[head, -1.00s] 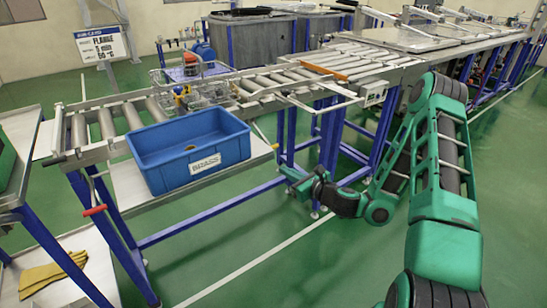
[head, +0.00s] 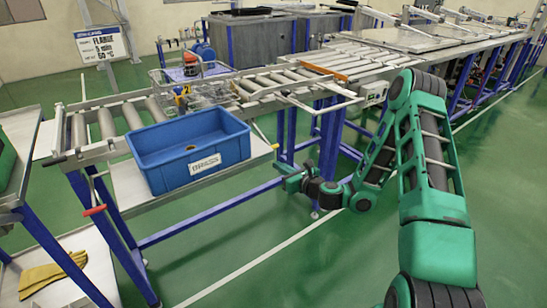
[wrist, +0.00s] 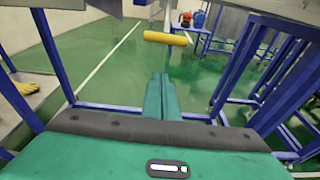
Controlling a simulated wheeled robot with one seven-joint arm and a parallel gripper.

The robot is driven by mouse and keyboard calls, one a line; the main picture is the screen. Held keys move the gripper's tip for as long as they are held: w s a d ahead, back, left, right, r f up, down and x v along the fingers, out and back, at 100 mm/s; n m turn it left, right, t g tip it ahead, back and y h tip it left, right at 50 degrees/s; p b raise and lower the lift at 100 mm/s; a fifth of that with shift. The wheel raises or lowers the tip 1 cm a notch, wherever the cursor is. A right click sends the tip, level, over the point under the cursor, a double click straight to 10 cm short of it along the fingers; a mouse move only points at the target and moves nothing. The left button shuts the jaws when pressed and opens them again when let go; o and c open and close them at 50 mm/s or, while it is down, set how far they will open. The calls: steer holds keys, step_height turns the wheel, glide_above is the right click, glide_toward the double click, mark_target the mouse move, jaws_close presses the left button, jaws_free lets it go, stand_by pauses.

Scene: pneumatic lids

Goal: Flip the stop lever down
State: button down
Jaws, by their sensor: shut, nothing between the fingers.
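A lever with a yellow grip (head: 262,131) hangs beside the conveyor frame, right of the blue bin. In the wrist view its yellow grip (wrist: 165,38) lies almost level, beyond my fingertips. Another lever with a red grip (head: 94,210) sits lower left under the conveyor. No label shows which one is the stop lever. My gripper (head: 281,171) is below and slightly right of the yellow grip, apart from it. In the wrist view my gripper (wrist: 160,77) has its two green fingers together, with nothing between them.
A blue bin (head: 190,158) stands on a shelf before the roller conveyor (head: 107,124). Blue frame legs (head: 329,150) stand behind my gripper. A long white handle (head: 330,106) sticks out above it. Yellow gloves (head: 50,270) lie lower left. Green floor in front is free.

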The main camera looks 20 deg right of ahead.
steer(key=shift+w+a+r, duration=0.3)
steer(key=shift+w+r, duration=0.5)
steer(key=shift+w, duration=0.1)
steer(key=shift+w+a+r, duration=0.3)
steer(key=shift+w+r, duration=0.45)
steer(key=shift+w, duration=0.15)
